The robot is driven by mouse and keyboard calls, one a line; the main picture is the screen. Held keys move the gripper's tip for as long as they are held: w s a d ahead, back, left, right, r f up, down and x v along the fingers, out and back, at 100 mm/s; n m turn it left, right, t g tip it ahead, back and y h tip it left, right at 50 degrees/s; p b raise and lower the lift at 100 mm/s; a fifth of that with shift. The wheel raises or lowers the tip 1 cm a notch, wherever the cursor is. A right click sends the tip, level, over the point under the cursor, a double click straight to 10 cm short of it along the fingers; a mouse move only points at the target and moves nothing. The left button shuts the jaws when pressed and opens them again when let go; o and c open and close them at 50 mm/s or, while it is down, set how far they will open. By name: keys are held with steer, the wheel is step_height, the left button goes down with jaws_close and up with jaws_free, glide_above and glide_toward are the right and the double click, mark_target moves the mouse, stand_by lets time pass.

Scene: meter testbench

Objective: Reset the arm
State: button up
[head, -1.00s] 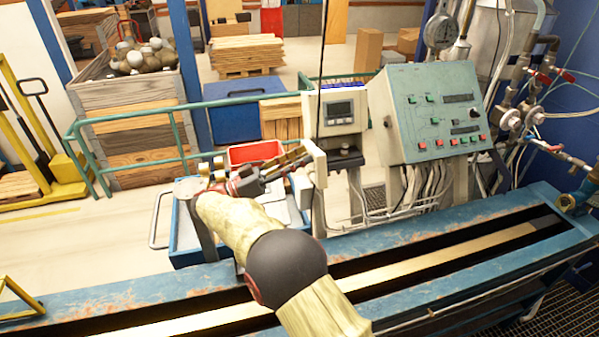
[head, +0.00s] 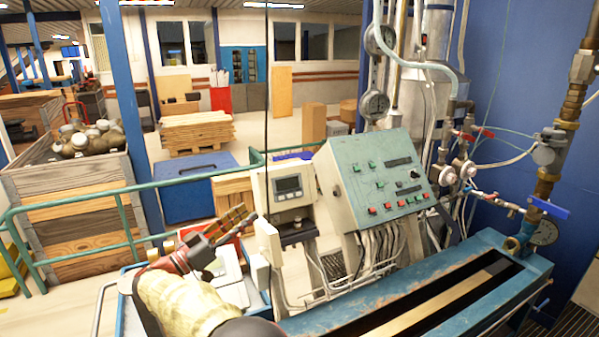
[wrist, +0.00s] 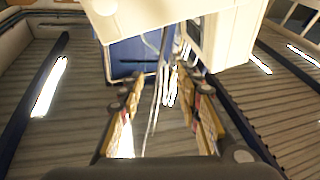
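My arm reaches up from the bottom of the head view, and my gripper (head: 238,218) is at its end, over a blue-rimmed cart (head: 122,290) left of the test bench. The gripper also shows in the wrist view (wrist: 162,88). Its two yellowish fingers stand apart with no object seen between them. In the head view the fingers point up and right, close to the light box (head: 266,240) below the grey meter display (head: 288,186). I cannot tell whether they touch it.
A sloped control panel (head: 375,180) with buttons stands right of the gripper. Pipes and red-handled valves (head: 470,150) are at right. A green railing (head: 60,205) runs behind the cart. The blue bench rail (head: 490,245) crosses lower right. Open floor lies beyond the railing.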

steer(key=w+a+f+n+t+y, duration=0.2)
steer(key=w+a+f+n+y, duration=0.15)
steer(key=a+y, duration=0.35)
steer(key=w+a+f+n+t+y, duration=0.25)
steer(key=a+f+n+y, duration=0.2)
steer(key=a+y, duration=0.25)
steer(key=s+a+f+n+g+y, duration=0.3)
steer(key=s+f+g+y, duration=0.2)
steer(key=f+g+y, duration=0.15)
steer(key=s+d+f+g+h+b, duration=0.1)
steer(key=s+d+g, duration=0.4)
steer(key=s+d, duration=1)
steer(key=s+d+f+g+h+b, duration=0.15)
steer(key=s+d+g, duration=0.35)
steer(key=s+d, duration=1.05)
steer(key=s+d+r+m+h, duration=0.1)
steer(key=s+d, duration=0.2)
steer(key=d, duration=0.5)
steer(key=s+d+r+m+t+h+b, duration=0.1)
steer(key=s+d+m, duration=0.1)
steer(key=d, duration=0.7)
steer(key=s+d+r+m+t+h, duration=0.1)
steer(key=s+d, duration=0.3)
steer(key=d, duration=0.4)
steer(key=shift+d+r, duration=0.3)
steer(key=shift+r, duration=0.25)
